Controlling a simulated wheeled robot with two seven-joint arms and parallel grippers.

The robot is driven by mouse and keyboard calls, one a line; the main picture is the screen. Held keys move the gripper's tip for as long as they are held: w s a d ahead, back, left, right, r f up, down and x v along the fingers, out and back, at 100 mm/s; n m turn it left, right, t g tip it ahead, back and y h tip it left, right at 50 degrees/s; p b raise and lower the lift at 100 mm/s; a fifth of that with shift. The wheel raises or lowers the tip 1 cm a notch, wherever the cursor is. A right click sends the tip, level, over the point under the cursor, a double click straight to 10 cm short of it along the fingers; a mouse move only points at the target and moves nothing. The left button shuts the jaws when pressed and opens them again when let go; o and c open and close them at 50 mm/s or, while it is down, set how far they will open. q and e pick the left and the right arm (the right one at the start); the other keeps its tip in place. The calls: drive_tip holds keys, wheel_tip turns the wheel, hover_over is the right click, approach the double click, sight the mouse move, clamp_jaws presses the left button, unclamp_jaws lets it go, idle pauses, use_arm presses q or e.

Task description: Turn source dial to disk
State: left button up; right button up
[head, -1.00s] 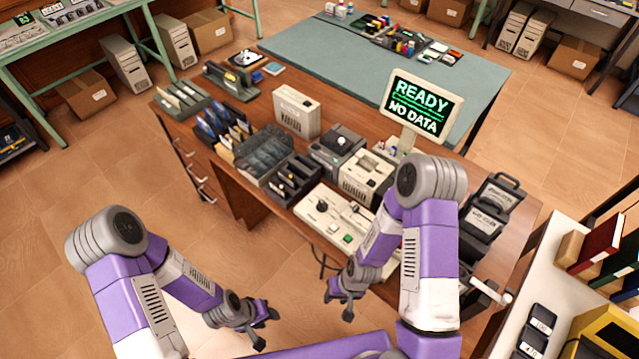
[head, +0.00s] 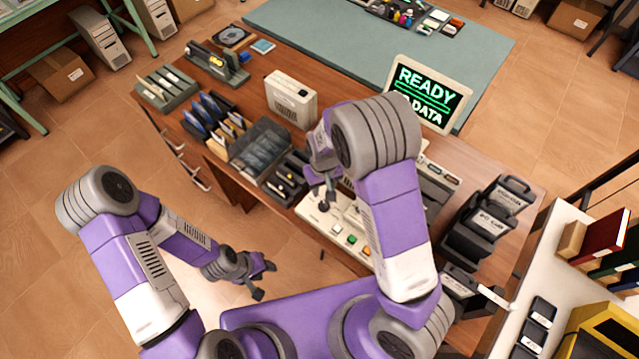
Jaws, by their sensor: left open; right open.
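The cream control panel (head: 316,218) lies at the front edge of the wooden desk, with white, green and orange buttons on it. My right gripper (head: 328,193) is open, fingers pointing down over the panel's upper left part. It covers the area where the dial sits, so I cannot tell the dial from the dark fingertips, nor whether they touch. The screen (head: 431,93) behind it reads "READY" and, partly hidden by my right arm, "DATA" in green. My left gripper (head: 266,279) is open and empty, over the floor in front of the desk.
A clear-lidded disk box (head: 262,148) and a dark tray (head: 287,180) stand close to the panel's left. A beige box (head: 291,98) stands behind. Black cartridges (head: 488,215) stand to the right. My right arm hides the devices behind the panel.

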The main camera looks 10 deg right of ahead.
sight(324, 202)
drive_tip(key=f, duration=0.7)
drive_tip(key=shift+s+b, duration=0.35)
drive_tip(key=shift+s, duration=0.05)
drive_tip(key=shift+c, duration=0.3)
clamp_jaws()
